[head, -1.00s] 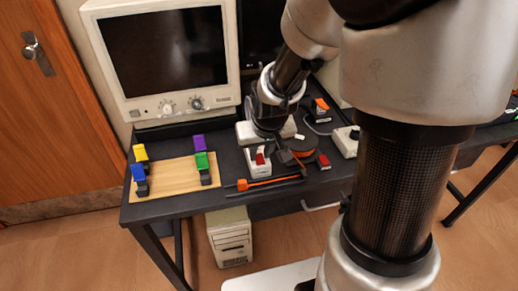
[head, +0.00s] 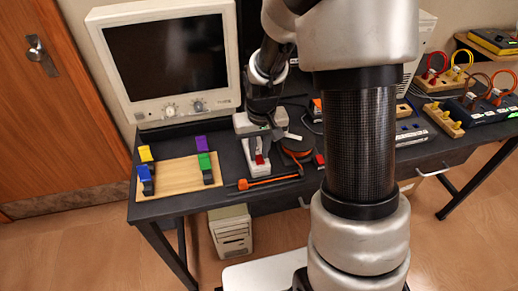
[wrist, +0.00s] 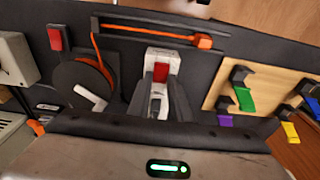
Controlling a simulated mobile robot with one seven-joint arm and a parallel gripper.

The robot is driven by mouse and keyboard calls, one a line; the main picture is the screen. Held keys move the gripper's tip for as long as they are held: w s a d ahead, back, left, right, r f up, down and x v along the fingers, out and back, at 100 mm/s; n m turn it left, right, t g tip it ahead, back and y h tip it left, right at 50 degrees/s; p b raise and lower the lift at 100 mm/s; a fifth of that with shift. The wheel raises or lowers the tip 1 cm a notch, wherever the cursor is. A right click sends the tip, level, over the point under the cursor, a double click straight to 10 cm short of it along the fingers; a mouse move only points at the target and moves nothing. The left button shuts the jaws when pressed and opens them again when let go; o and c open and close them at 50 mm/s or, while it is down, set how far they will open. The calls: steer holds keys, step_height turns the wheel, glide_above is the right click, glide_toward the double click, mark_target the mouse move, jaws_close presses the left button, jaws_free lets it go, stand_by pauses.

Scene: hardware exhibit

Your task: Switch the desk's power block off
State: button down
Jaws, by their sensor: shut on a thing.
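The power block (head: 252,169) is a small white box with a red rocker switch (head: 259,160), on the dark desk right of the wooden board. In the wrist view the block (wrist: 167,54) lies straight ahead, its red rocker (wrist: 160,79) towards me. My gripper (head: 258,144) is low over the block's rear part. In the wrist view its two grey fingers (wrist: 159,99) stand either side of the block's white body and are shut on it. The contact and the rocker's exact tilt are hard to make out.
An orange reel (head: 298,146) and a small red-topped part (head: 320,160) lie right of the block. An orange-handled tool (head: 268,181) lies in front. The wooden board (head: 180,178) with coloured clips is left, a monitor (head: 168,60) behind. Bare desk surrounds the board.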

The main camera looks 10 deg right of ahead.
steer(key=c, duration=1.6)
jaws_free()
steer(key=r+p, duration=0.1)
steer(key=r, duration=0.4)
steer(key=s+r+p, duration=0.1)
steer(key=r, duration=0.5)
steer(key=s+r+p, duration=0.1)
steer(key=r, duration=0.5)
steer(key=shift+s+r, duration=0.2)
step_height(320, 180, up, 13)
steer(key=t+p, duration=0.2)
steer(key=p, duration=0.5)
glide_above(261, 166)
steer(key=s, duration=0.8)
steer(key=s+r+p, duration=0.1)
steer(key=s+r, duration=0.1)
steer(key=s+r+t+p, duration=0.1)
steer(key=s+r, duration=0.1)
steer(key=s, duration=0.1)
steer(key=s+r+t+p, duration=0.1)
steer(key=s+r+p, duration=0.1)
steer(key=s, duration=0.1)
steer(key=shift+s+r, duration=0.25)
steer(key=shift+r, duration=0.15)
